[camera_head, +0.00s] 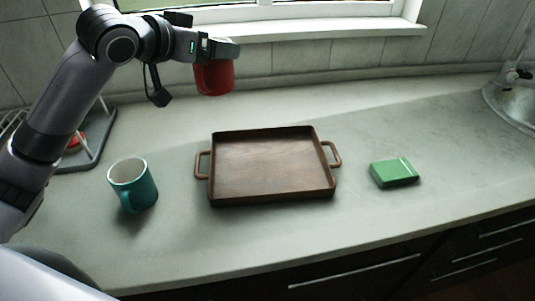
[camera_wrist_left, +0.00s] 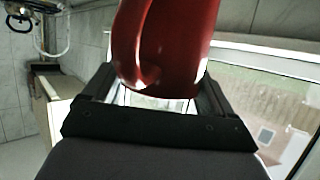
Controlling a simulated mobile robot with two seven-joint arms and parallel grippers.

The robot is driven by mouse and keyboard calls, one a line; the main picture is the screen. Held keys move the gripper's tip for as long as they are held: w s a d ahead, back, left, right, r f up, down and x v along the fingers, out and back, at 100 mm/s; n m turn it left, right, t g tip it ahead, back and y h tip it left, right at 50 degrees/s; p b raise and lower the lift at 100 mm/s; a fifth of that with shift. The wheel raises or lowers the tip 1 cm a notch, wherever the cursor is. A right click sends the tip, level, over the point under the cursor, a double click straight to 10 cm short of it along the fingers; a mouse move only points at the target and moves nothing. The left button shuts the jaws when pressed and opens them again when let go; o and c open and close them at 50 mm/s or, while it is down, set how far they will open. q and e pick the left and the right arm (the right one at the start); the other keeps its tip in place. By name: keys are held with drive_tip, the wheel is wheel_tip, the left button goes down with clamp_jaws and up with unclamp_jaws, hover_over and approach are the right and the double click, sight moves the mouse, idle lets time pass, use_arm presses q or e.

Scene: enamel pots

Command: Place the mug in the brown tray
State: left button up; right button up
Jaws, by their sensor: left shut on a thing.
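A red mug (camera_head: 214,79) is held in my left gripper (camera_head: 220,50), raised above the back of the counter, behind and above the tray. The left wrist view shows the red mug (camera_wrist_left: 165,45) with its handle, between the fingers of my left gripper (camera_wrist_left: 155,100). The brown tray (camera_head: 328,190) lies on the middle of the counter, empty, with a handle at each side. A teal mug (camera_head: 140,190) stands upright on the counter left of the tray. My right gripper is in neither view.
A green box (camera_head: 394,173) lies on the counter right of the tray. A grey rack (camera_head: 95,150) stands at the left, partly behind my arm. A sink (camera_head: 512,100) is at the far right. The window sill (camera_head: 320,32) is close behind my gripper.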

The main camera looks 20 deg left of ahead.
use_arm(q)
drive_tip(key=s+d+r+m+h, duration=0.1)
drive_tip(key=s+d, duration=0.2)
drive_tip(key=d, duration=0.3)
wheel_tip(320, 180, down, 20)
drive_tip(key=shift+r+b, duration=0.2)
drive_tip(key=shift+b, duration=0.75)
drive_tip(key=shift+f, duration=0.1)
drive_tip(key=o, duration=1.4)
drive_tip(key=shift+f, duration=0.1)
drive_tip(key=shift+o, duration=0.2)
drive_tip(key=shift+a+r, duration=0.1)
drive_tip(key=shift+r, duration=0.15)
drive_tip(key=v, duration=1.2)
